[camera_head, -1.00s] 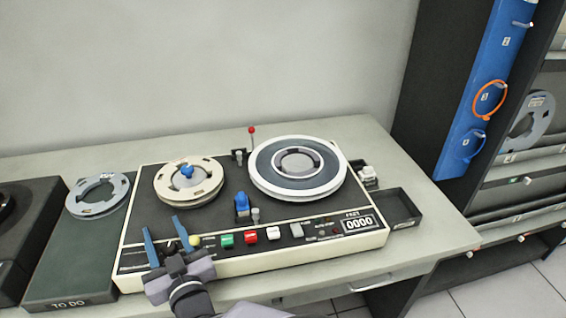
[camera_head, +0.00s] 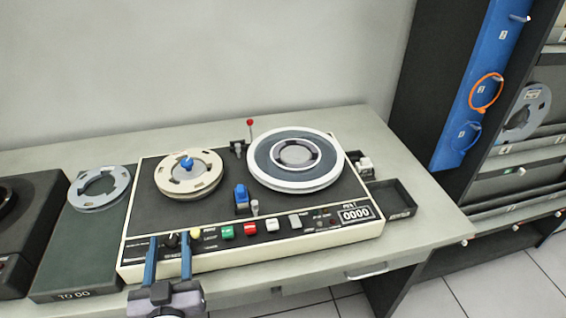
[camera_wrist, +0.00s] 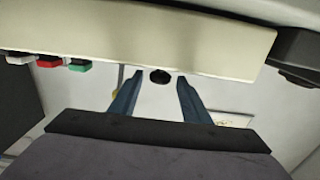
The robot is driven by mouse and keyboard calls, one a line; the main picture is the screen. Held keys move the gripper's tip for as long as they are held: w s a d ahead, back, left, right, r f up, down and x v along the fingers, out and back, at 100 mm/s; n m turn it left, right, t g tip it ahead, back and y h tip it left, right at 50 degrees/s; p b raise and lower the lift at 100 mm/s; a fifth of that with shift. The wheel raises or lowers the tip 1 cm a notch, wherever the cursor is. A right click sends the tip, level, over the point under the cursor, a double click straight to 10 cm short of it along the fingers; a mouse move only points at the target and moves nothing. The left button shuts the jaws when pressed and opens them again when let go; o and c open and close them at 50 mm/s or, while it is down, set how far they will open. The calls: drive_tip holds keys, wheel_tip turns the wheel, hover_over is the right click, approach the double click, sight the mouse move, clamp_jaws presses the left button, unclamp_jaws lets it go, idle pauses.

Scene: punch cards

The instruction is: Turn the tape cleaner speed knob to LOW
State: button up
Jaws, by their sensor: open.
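The tape cleaner (camera_head: 345,229) is a cream-edged machine with a dark top, lying on the table. A small dark knob (camera_head: 172,240) sits at the left of its front control strip. My gripper (camera_head: 169,238) is open, its two blue fingers on either side of the knob in the head view. In the wrist view, the black knob (camera_wrist: 160,76) shows between and just beyond the fingertips (camera_wrist: 160,78). I cannot tell whether they touch it. The knob's pointer and speed marking are too small to read.
A yellow button (camera_head: 195,233) is close to the right finger. Green (camera_head: 227,232), red (camera_head: 249,227) and white (camera_head: 272,225) buttons follow to the right. A cream reel (camera_head: 205,181) and a larger reel (camera_head: 262,160) sit on top. A grey reel (camera_head: 85,200) lies left.

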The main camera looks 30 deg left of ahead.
sight(173, 240)
drive_tip(key=shift+m+t+y, duration=0.4)
drive_tip(key=shift+m+t, duration=0.4)
drive_tip(key=shift+m, duration=0.1)
drive_tip(key=r, duration=0.2)
drive_tip(key=w+r, duration=0.1)
drive_tip(key=r, duration=0.2)
drive_tip(key=a+r, duration=0.1)
drive_tip(key=r, duration=0.1)
drive_tip(key=shift+w+r, duration=0.35)
drive_tip(key=shift+w, duration=0.05)
drive_tip(key=w+d+r+g+h+p, duration=0.1)
drive_tip(key=w+d+r+p, duration=0.15)
drive_tip(key=w, duration=0.45)
drive_tip(key=w+d+r+g+h+p, duration=0.1)
drive_tip(key=w+p, duration=0.3)
drive_tip(key=w, duration=0.4)
drive_tip(key=w+d+g+h+p, duration=0.2)
drive_tip(key=w+d+p, duration=0.2)
drive_tip(key=w+d, duration=0.4)
drive_tip(key=shift+w+d+m+h, duration=0.15)
drive_tip(key=shift+d+m+h, duration=0.25)
drive_tip(key=shift+d, duration=0.45)
